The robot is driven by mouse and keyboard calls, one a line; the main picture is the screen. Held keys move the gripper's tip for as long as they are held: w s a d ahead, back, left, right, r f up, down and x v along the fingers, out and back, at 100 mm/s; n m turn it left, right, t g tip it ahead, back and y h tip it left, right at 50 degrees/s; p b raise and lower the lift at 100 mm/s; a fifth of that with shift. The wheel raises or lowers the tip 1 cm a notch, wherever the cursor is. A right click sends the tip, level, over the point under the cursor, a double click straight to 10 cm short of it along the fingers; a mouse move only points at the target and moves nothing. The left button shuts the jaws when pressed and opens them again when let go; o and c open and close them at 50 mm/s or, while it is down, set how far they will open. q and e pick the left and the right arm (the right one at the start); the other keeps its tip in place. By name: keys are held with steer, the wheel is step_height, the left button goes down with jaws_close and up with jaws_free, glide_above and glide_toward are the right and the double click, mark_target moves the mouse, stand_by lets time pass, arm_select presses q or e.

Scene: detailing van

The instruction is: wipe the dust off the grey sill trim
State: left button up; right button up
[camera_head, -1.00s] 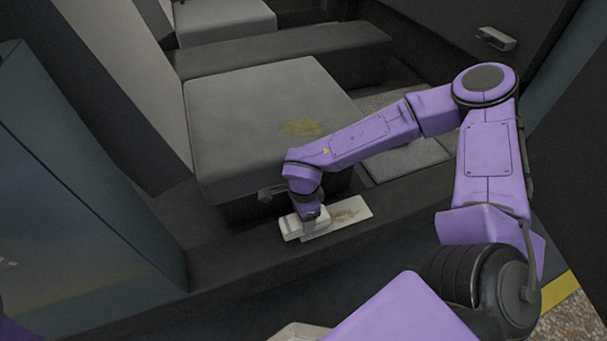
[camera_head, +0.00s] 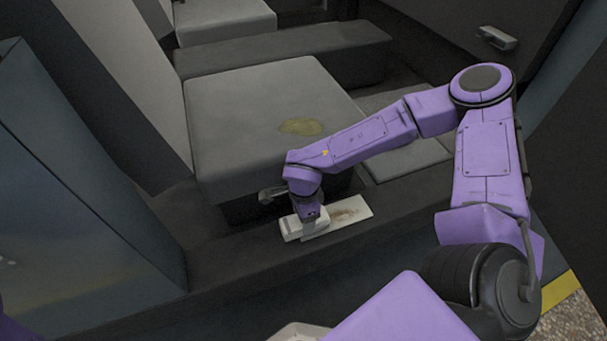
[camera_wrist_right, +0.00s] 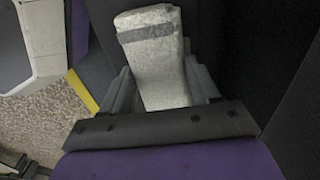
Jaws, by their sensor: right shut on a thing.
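The sill trim is a pale grey plate (camera_head: 364,209) lying on the dark sill below the seat, in the middle of the head view. A brown dust patch shows on its middle and right part. My right gripper (camera_head: 308,218) is above the plate's left end, shut on a pale block-like wiping pad (camera_head: 290,229). The pad lies low over the plate's left end and hides it; I cannot tell whether they touch. In the right wrist view the pad (camera_wrist_right: 158,75), whitish with a grey stripe, sits between the jaws (camera_wrist_right: 160,92). My left gripper is not in view.
A grey seat cushion (camera_head: 250,110) with a yellowish stain (camera_head: 300,127) stands just behind the trim, with a dark lever (camera_head: 270,194) at its base. An open door panel (camera_head: 70,180) stands at left. The dark sill (camera_head: 235,262) is clear left of the pad.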

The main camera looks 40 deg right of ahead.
steer(key=shift+f, duration=0.25)
